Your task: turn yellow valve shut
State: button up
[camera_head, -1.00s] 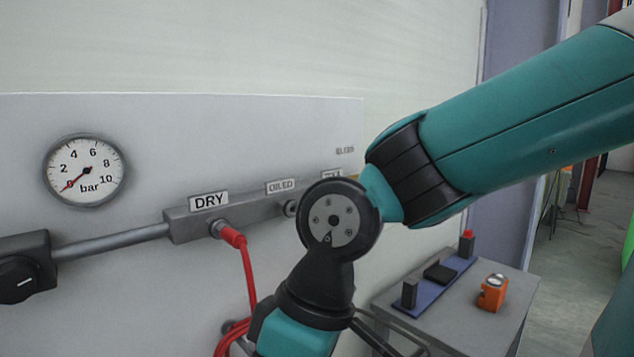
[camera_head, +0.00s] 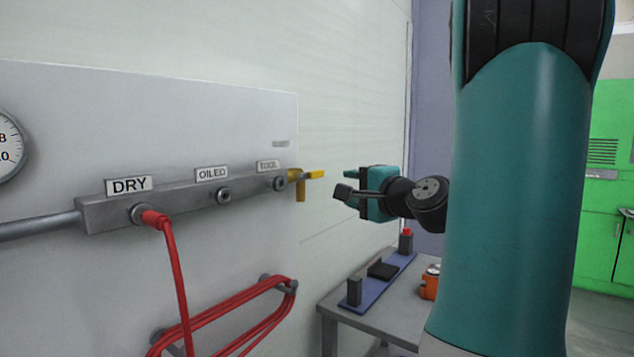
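The yellow valve (camera_head: 301,184) sits at the right end of the grey manifold bar (camera_head: 190,198), just beyond the third port. One yellow part points right and another hangs down. My gripper (camera_head: 345,190) is to the right of the valve, with a gap between them in the picture. Its dark fingertips point left toward the valve. The fingers stand apart and nothing shows between them.
A red hose (camera_head: 170,260) runs from the DRY port to a coil (camera_head: 235,315) on a wall hook. A grey table (camera_head: 375,315) below my gripper carries a blue strip with black blocks and an orange device (camera_head: 430,283). A pressure gauge (camera_head: 10,145) is cut off at left.

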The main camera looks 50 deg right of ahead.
jog(key=d+h, duration=0.1)
jog(key=p, duration=0.7)
send_near(318, 175)
jog(key=shift+m, duration=0.4)
jog(key=x, duration=0.9)
jog(key=shift+w+d+r, duration=0.1)
jog(key=shift+w+r, duration=0.1)
jog(key=shift+w, duration=0.1)
jog(key=shift+w+d+f, duration=0.1)
jog(key=shift+w+d, duration=0.05)
jog(key=shift+w, duration=0.3)
grip_shut()
